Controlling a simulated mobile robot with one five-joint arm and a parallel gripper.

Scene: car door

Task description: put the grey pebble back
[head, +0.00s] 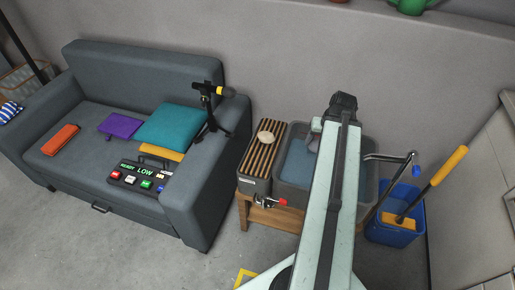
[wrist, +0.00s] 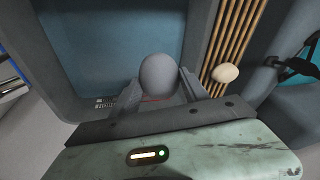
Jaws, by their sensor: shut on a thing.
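The grey pebble (wrist: 159,74) is a smooth rounded stone held between the two fingers of my gripper (wrist: 160,90) in the wrist view. My gripper is shut on it, above the grey tub (wrist: 198,30) with a blue inside. In the head view the tub (head: 375,185) stands on a wooden stand, and my arm crosses in front of it. The pebble cannot be made out there. A pale beige stone (head: 267,138) rests on the slatted wooden rack (head: 257,160) left of the tub; it also shows in the wrist view (wrist: 225,73).
A blue bucket (head: 395,228) with a yellow-handled tool is right of the tub.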

